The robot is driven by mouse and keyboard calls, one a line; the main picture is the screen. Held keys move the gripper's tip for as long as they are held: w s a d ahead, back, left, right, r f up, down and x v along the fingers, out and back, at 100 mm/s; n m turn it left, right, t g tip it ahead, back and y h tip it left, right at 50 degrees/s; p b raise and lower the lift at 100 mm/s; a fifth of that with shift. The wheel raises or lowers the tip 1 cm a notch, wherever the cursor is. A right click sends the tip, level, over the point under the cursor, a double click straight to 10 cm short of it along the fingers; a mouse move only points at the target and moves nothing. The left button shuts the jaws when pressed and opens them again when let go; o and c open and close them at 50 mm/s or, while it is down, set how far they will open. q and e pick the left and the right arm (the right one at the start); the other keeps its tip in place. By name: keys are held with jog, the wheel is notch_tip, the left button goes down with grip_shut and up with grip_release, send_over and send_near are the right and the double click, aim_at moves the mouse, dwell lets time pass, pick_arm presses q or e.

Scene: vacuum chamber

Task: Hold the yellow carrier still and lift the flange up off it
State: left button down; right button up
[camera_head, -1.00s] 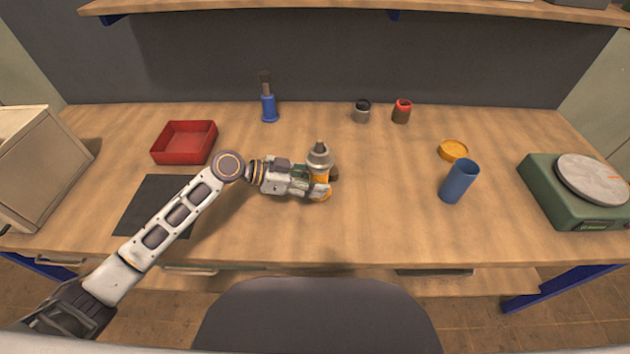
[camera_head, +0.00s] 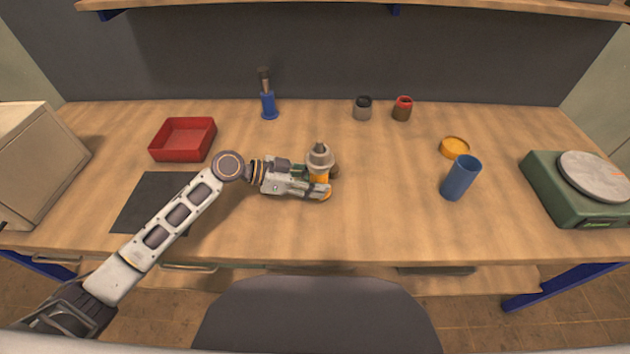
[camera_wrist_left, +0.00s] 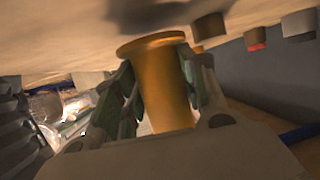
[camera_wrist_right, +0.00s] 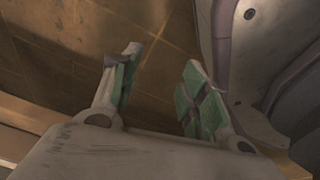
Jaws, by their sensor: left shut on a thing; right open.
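The yellow carrier (camera_head: 319,179) stands on the table near the middle. It also shows in the left wrist view (camera_wrist_left: 164,88) as a cylinder with a wider rim at one end. The grey flange (camera_head: 320,158) sits on top of the carrier, with a narrower dark part sticking up from its centre. My left gripper (camera_head: 323,185) comes in from the left and is shut on the carrier below the flange, one finger on each side. The fingers hide part of the carrier. My right gripper (camera_wrist_right: 160,85) is open and empty, and out of the head view.
A red tray (camera_head: 183,139) and dark mat (camera_head: 148,203) are at left. A blue holder (camera_head: 268,105) and two small containers stand behind.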

pick_arm(q)
jog(key=shift+f+b, duration=0.35)
pick_arm(e)
jog(key=shift+w+a+r, duration=0.25)
jog(key=shift+w, duration=0.2)
jog(key=shift+w+a+r, duration=0.2)
jog(key=shift+w+a, duration=0.05)
jog(key=shift+w, duration=0.2)
jog(key=shift+w+r, duration=0.15)
jog(key=shift+s, duration=0.2)
pick_arm(q)
jog(key=shift+f, duration=0.15)
pick_arm(e)
jog(key=shift+s+f, duration=0.1)
jog(key=shift+f, duration=0.15)
pick_arm(q)
jog(key=shift+f+b, duration=0.3)
jog(key=shift+b, duration=0.25)
pick_arm(e)
jog(key=shift+f, duration=0.35)
pick_arm(q)
jog(key=c, duration=0.8)
grip_release()
